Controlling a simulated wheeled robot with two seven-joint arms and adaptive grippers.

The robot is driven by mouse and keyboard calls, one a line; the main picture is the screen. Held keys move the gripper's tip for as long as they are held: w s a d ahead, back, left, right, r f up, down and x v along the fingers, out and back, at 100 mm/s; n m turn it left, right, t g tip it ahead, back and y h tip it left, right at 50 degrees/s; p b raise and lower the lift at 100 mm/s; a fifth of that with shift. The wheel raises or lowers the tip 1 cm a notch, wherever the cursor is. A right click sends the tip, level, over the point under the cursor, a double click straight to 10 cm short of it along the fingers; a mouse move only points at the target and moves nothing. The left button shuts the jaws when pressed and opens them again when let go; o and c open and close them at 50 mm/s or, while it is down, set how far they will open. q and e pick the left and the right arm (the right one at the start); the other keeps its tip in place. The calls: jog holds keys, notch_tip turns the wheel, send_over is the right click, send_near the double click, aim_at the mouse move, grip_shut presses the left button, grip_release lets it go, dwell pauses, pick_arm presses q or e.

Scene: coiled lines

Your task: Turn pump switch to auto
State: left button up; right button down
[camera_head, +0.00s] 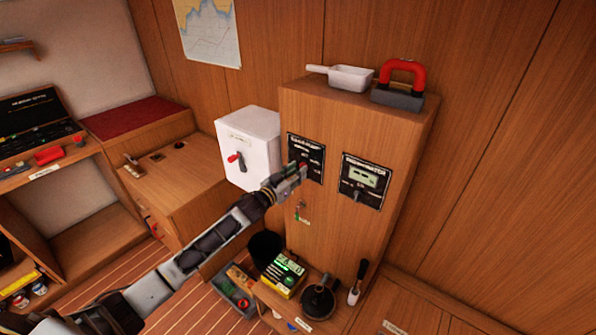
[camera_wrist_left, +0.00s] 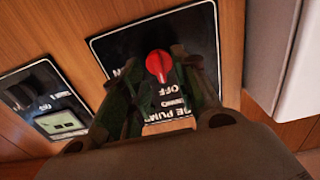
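The pump switch is a red knob (camera_wrist_left: 158,64) on a black panel (camera_wrist_left: 204,22). The panel's lettering appears upside down in the left wrist view, with "OFF" and part of "PUMP" readable. The knob's narrow end seems to point toward "OFF". In the head view the black panel (camera_head: 313,148) is on the wooden cabinet front, partly covered by my left gripper (camera_head: 303,170). In the left wrist view the fingers of my left gripper (camera_wrist_left: 155,75) stand apart on either side of the knob, with small gaps seemingly left. My right gripper is not in view.
A second black panel (camera_head: 376,178) with a display is beside it. A white box (camera_head: 255,128) with a red lever stands close left. A white scoop (camera_head: 351,78) and a red-handled tool (camera_head: 403,68) lie on the cabinet (camera_head: 300,90). A yellow-black box (camera_head: 283,275) is below.

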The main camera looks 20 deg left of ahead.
pick_arm(q)
jog(key=shift+w+d, duration=0.25)
jog(key=shift+w, duration=0.3)
grip_shut()
